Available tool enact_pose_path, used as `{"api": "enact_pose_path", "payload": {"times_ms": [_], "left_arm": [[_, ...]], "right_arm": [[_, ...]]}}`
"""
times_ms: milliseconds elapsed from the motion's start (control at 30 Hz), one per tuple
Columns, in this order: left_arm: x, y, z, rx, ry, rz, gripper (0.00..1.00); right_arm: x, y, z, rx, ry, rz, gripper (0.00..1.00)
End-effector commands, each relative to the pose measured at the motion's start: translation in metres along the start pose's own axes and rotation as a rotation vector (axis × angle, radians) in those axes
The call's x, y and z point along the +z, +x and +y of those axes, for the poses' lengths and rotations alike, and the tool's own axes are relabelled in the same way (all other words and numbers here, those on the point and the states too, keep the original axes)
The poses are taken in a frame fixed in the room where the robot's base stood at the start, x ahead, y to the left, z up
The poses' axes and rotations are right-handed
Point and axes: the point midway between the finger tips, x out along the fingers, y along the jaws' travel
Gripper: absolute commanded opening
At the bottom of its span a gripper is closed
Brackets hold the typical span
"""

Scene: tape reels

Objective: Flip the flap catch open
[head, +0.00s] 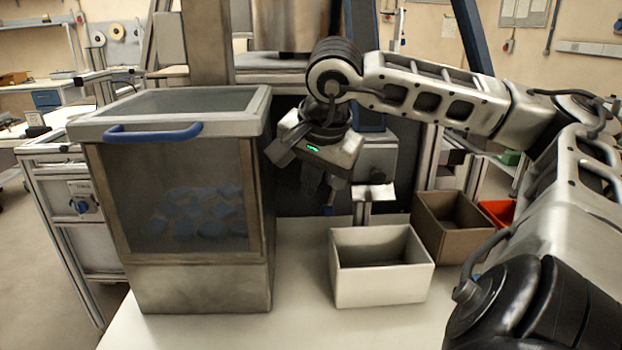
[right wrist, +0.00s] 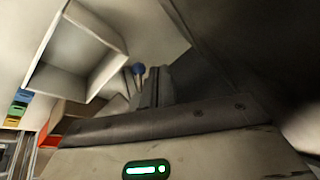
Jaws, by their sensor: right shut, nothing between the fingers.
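My right gripper (head: 328,202) points down behind the white open box, to the right of the bin with the clear front. Its fingers are shut and empty. In the right wrist view the closed fingers (right wrist: 156,78) lie right beside a small blue knob (right wrist: 138,69); I cannot tell whether they touch it. The knob seems to be part of the catch, but the flap and the catch's position cannot be made out. In the head view the catch area is mostly hidden by the gripper and the white box. My left gripper is not in view.
The clear-fronted bin (head: 195,288) holds blue pieces and has a blue handle (head: 152,133) on its lid. The white open box (head: 378,287) stands on the table (head: 300,325). A brown box (head: 440,233) and an orange bin (head: 497,210) are to its right.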

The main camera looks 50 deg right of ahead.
Motion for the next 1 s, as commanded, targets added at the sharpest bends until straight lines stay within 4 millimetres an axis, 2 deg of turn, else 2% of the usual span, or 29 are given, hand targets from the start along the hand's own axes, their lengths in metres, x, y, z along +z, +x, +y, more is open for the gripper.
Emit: {"api": "enact_pose_path", "payload": {"times_ms": [233, 333, 700, 833, 1000], "left_arm": [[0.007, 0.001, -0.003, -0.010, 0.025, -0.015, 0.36], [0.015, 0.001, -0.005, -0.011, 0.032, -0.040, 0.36], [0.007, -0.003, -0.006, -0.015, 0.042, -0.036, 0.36], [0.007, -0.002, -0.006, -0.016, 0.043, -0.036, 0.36], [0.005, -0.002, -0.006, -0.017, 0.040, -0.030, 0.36]], "right_arm": [[0.000, -0.002, 0.000, 0.000, 0.000, 0.001, 0.00], [-0.001, -0.023, -0.001, -0.003, 0.000, 0.004, 0.00], [-0.001, -0.113, -0.001, -0.001, 0.000, 0.006, 0.00], [0.000, -0.137, 0.000, -0.001, 0.000, 0.003, 0.00], [0.000, -0.155, 0.000, 0.000, 0.000, 0.002, 0.00]]}}
